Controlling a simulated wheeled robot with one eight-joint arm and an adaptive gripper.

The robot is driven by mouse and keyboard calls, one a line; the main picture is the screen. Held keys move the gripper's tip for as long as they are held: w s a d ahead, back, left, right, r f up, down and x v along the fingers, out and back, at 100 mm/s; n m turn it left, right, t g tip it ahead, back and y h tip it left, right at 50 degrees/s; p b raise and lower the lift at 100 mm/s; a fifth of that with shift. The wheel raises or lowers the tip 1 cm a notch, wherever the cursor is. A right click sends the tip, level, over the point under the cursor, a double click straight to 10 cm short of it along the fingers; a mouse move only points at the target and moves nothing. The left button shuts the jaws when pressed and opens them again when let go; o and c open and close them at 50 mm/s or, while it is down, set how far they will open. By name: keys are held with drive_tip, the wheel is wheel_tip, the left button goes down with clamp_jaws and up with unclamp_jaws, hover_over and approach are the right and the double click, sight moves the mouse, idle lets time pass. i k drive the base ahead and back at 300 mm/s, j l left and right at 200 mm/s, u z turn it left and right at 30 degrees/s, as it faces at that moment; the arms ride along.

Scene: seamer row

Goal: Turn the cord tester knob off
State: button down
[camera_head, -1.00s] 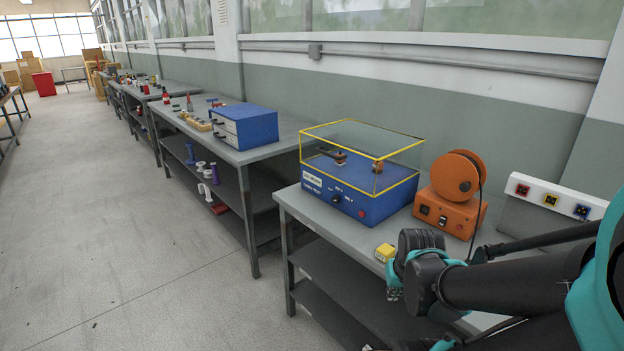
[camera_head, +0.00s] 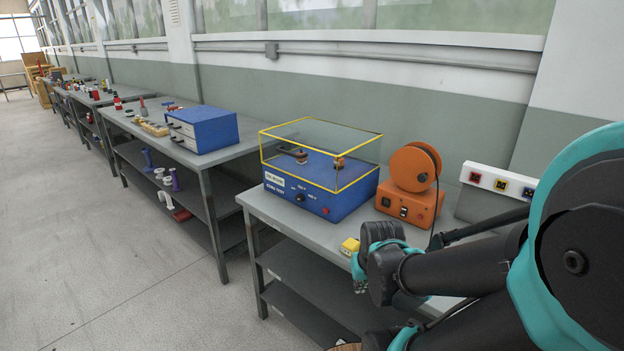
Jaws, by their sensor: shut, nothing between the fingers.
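The cord tester (camera_head: 310,204) is a blue box with a clear, yellow-edged cover, on the near grey bench. Its front reads "CORD TEST". A small dark knob (camera_head: 300,198) sits on the front panel between printed markings; its setting is too small to read. A red button or lamp (camera_head: 325,211) is at the panel's right. My gripper (camera_head: 360,288) is low at the bench's front edge, right of and nearer than the tester, and apart from it. It is shut and empty, pointing downward, partly hidden by my wrist.
An orange reel unit (camera_head: 408,205) stands right of the tester, with a white socket panel (camera_head: 497,181) farther right. The floor (camera_head: 130,260) at left is clear.

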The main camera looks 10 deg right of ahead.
sight(299, 198)
drive_tip(key=k+u, duration=0.15)
drive_tip(key=u, duration=0.3)
drive_tip(key=k+u, duration=0.15)
drive_tip(key=u, duration=0.25)
drive_tip(key=k+j+u, duration=0.1)
drive_tip(key=u, duration=0.35)
drive_tip(key=k+j, duration=0.05)
